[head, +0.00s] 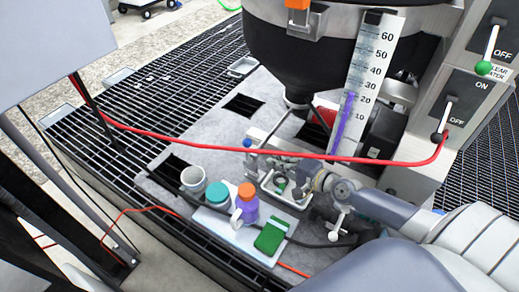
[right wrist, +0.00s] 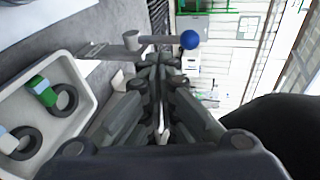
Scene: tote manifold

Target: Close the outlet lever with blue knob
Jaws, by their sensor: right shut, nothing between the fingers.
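The blue knob (head: 248,142) is small in the head view, just beyond the tip of my right gripper (head: 252,161). In the right wrist view the blue knob (right wrist: 190,40) sits at the right end of a thin grey outlet lever (right wrist: 108,49), which runs sideways across the picture. My right gripper (right wrist: 160,64) is shut and empty, its fingertips just below the lever in that view. I cannot tell whether they touch it. The pipe body under the lever is mostly hidden by the gripper. My left gripper is not in view.
A red hose (head: 375,159) crosses above my right arm. A white tray (right wrist: 90,72) with green-marked and blue-marked parts lies left of the gripper. A dark tank (head: 285,62) stands behind.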

